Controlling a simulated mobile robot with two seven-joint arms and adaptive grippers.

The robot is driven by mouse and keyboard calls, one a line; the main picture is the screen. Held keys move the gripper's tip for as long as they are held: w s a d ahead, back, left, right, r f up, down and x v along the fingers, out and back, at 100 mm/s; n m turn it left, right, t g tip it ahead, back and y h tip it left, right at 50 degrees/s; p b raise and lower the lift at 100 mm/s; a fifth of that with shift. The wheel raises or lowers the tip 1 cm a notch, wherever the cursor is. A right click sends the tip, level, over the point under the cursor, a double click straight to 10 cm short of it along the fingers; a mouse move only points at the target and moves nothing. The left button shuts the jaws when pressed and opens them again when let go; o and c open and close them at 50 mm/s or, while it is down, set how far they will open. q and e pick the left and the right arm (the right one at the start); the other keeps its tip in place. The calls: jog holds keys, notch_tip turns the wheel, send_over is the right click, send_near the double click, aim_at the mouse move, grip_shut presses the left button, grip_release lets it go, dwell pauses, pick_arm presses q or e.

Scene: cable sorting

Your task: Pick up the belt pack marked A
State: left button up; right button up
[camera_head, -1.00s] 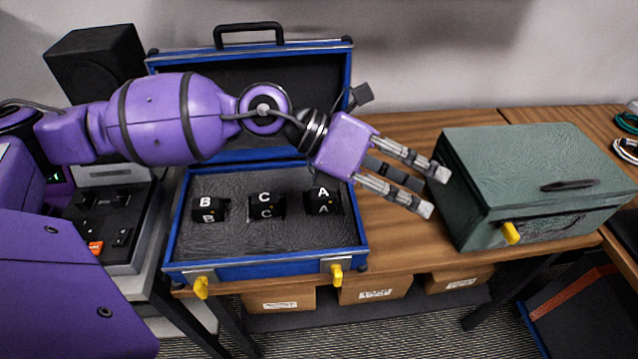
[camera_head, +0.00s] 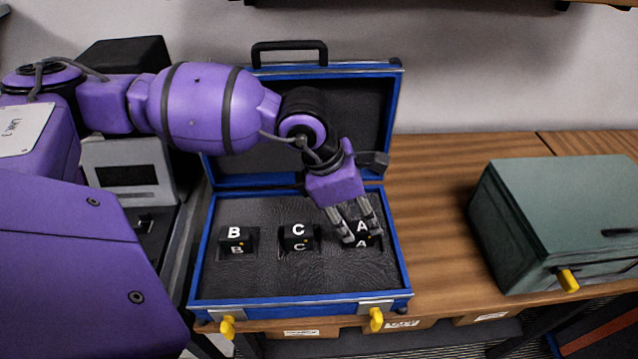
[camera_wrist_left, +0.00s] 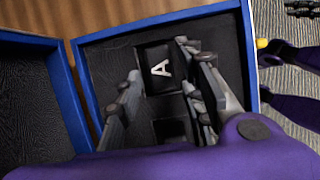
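The belt pack marked A (camera_head: 362,242) is a small black block with white letters, set in the grey foam at the right of the open blue case (camera_head: 300,306). My left gripper (camera_head: 361,238) points down over it, with its fingers around or just above the pack's sides. In the left wrist view the pack A (camera_wrist_left: 160,70) shows between the spread fingers of my left gripper (camera_wrist_left: 160,85), with gaps beside it. Belt packs C (camera_head: 299,237) and B (camera_head: 237,240) sit to its left.
The case lid (camera_head: 370,115) stands open behind my left gripper. A green box (camera_head: 560,200) with a yellow latch stands on the wooden table (camera_head: 430,220) to the right. The table between case and box is clear.

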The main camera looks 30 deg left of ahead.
aim_at(362, 226)
pick_arm(q)
jog(key=x, duration=0.3)
jog(key=shift+w+d+f, duration=0.1)
jog(key=shift+f, duration=0.2)
jog(key=shift+d+f, duration=0.15)
jog(key=shift+f, duration=0.15)
pick_arm(e)
jog(key=shift+w+a+r, duration=0.15)
jog(key=shift+a+r, duration=0.1)
jog(key=shift+r, duration=0.05)
pick_arm(q)
jog(key=shift+c, duration=0.4)
grip_shut()
pick_arm(e)
jog(key=shift+w, duration=0.15)
pick_arm(q)
jog(key=shift+r, duration=0.1)
pick_arm(e)
jog(key=shift+a, duration=0.1)
